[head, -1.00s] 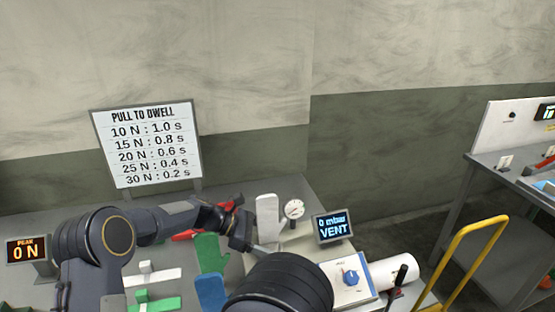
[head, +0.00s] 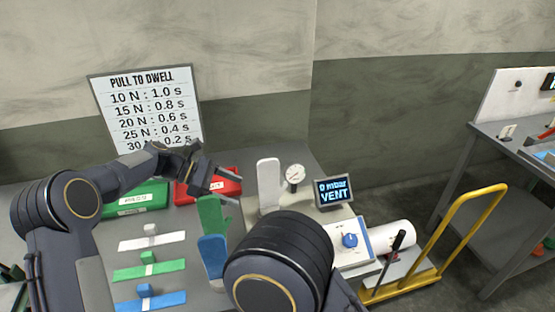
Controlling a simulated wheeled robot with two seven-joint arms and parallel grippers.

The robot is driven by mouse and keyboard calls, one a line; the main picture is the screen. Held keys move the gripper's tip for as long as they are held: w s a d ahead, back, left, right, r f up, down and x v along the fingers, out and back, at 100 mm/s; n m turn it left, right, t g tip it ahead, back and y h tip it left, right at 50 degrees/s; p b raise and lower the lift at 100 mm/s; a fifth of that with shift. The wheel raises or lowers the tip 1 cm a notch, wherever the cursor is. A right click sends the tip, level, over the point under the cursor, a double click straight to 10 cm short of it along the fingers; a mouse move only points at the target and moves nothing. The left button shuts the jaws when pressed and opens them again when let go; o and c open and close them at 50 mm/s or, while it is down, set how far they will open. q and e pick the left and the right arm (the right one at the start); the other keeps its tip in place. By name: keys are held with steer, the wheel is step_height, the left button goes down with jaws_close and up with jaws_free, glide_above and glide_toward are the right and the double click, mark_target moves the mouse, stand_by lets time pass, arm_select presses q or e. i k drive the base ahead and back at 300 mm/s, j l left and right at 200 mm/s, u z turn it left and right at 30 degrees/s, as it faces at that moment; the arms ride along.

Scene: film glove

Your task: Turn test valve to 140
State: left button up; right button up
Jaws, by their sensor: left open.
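A blue knob (head: 349,240) sits on a white panel (head: 341,256) at the right of the bench, likely the test valve; its scale is too small to read. A small display (head: 333,193) behind it reads "0 mbar VENT". A round gauge (head: 294,174) stands beside an upright white glove-shaped form (head: 268,182). My left gripper (head: 228,183) is open and empty, in front of the red tray and left of the white form, well away from the knob. My right arm covers the lower middle; its gripper is not in view.
Green (head: 135,199) and red (head: 196,192) trays stand at the back. White, green and blue strips (head: 150,266) lie at front left. A white cylinder (head: 392,237), black lever and yellow-railed cart (head: 470,225) are right.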

mark_target(349, 240)
steer(key=j, duration=1.5)
